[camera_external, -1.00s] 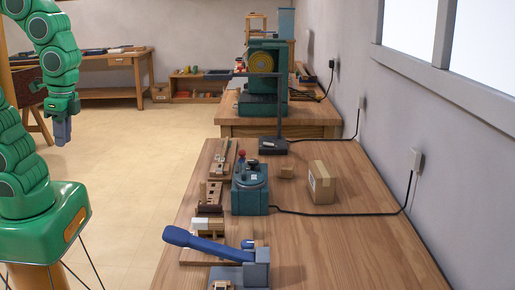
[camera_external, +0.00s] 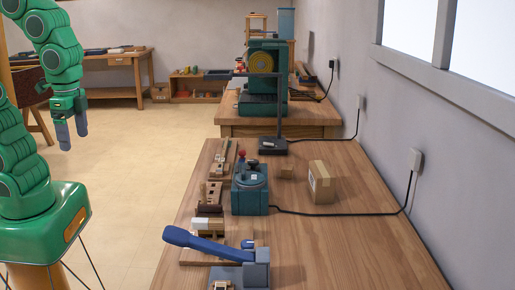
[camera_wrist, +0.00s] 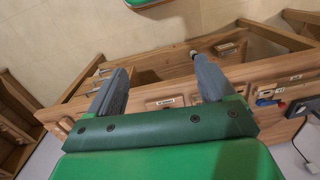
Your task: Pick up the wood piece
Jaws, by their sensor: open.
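My gripper (camera_external: 73,134) hangs at the left of the external view, above the floor and well left of the bench. Its two grey fingers are apart and empty, and they also show spread in the wrist view (camera_wrist: 158,75). Several wooden pieces are on the bench, and I cannot tell which one the task names. A light and brown wood piece (camera_external: 208,224) sits at the bench's left side behind the blue lever. A dark brown slotted piece (camera_external: 210,194) lies behind that.
The wooden bench (camera_external: 335,240) has a green machine (camera_external: 249,196), a blue lever press (camera_external: 205,243) and a cardboard box (camera_external: 321,182). A black cable crosses to the wall. A second bench (camera_external: 225,128) with a larger machine stands behind. The floor between arm and bench is clear.

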